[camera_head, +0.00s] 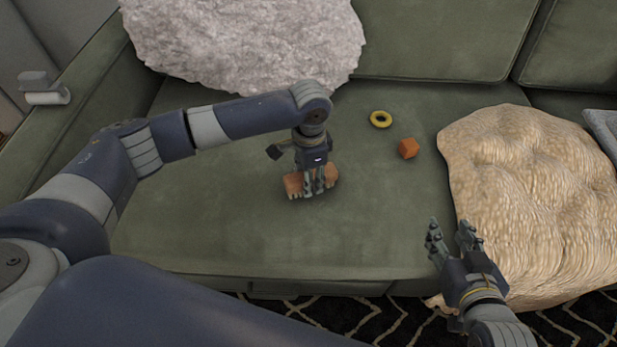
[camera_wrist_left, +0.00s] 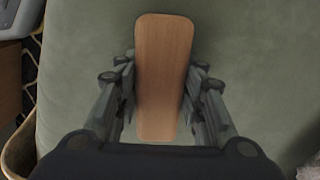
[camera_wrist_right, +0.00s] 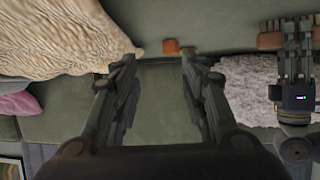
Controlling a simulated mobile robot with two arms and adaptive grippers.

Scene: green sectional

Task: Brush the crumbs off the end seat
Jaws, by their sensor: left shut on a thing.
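My left gripper (camera_head: 313,186) is shut on a brush (camera_head: 294,184) with a wooden back, low over the green end seat (camera_head: 220,225). The brush back (camera_wrist_left: 163,70) shows between the fingers in the left wrist view. In the right wrist view, bristles show on the brush (camera_wrist_right: 271,40); I cannot tell whether they touch the seat. My right gripper (camera_head: 450,226) is open and empty near the seat's front edge. I cannot make out crumbs.
A grey fluffy cushion (camera_head: 250,40) leans at the back. A cream textured throw (camera_head: 535,200) covers the right of the seat, beside my right gripper. The sofa arm (camera_head: 80,125) bounds the left. A dark patterned rug (camera_head: 350,315) lies in front. The front left seat is clear.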

